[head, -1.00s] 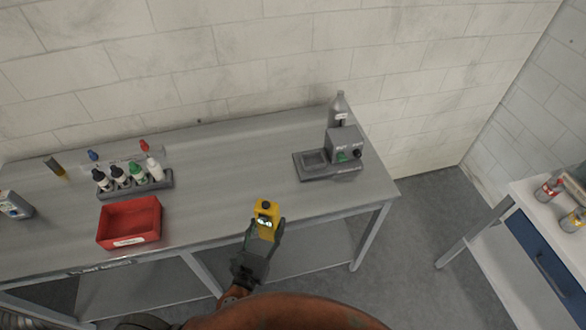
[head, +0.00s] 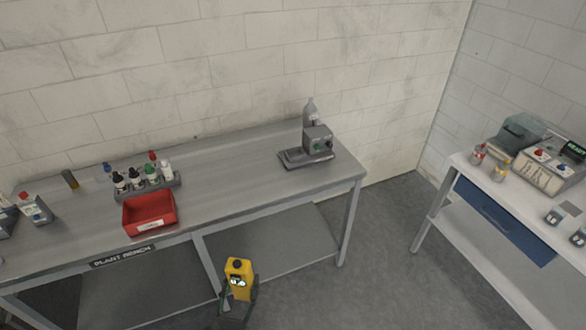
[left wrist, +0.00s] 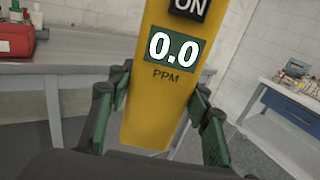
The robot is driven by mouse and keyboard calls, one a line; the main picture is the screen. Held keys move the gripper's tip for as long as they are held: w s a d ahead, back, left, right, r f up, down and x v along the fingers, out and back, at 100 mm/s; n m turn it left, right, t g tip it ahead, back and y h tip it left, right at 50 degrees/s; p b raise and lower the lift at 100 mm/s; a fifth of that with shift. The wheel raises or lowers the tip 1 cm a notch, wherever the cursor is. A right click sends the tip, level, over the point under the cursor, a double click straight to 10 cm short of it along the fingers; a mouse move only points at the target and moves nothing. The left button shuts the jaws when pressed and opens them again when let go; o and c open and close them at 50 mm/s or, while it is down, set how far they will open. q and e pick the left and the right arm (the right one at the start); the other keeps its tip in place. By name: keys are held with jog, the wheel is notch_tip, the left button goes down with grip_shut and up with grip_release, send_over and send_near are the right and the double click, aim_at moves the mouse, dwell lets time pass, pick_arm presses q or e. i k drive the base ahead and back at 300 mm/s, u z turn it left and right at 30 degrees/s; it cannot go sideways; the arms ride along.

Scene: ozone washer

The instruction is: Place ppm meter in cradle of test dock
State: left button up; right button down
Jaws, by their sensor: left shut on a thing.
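The yellow ppm meter (head: 239,268) is upright in my left gripper (head: 238,290), in front of the bench's front edge in the head view. In the left wrist view the meter (left wrist: 160,100) reads 0.0 PPM and shows an ON label. The left gripper's green-padded fingers (left wrist: 160,115) are shut on its sides. The test dock (head: 318,140) stands at the right end of the plant bench, a grey box on a base plate. Its flat cradle (head: 293,156) is on the left of the base and looks empty. The meter is apart from the dock. My right gripper is not in view.
A white table (head: 470,175) with a blue drawer stands right. Bench surface between bin and dock is clear.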

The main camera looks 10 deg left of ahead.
aim_at(303, 134)
jog(key=z, duration=0.7)
jog(key=i, duration=1.95)
jog(key=u, duration=0.7)
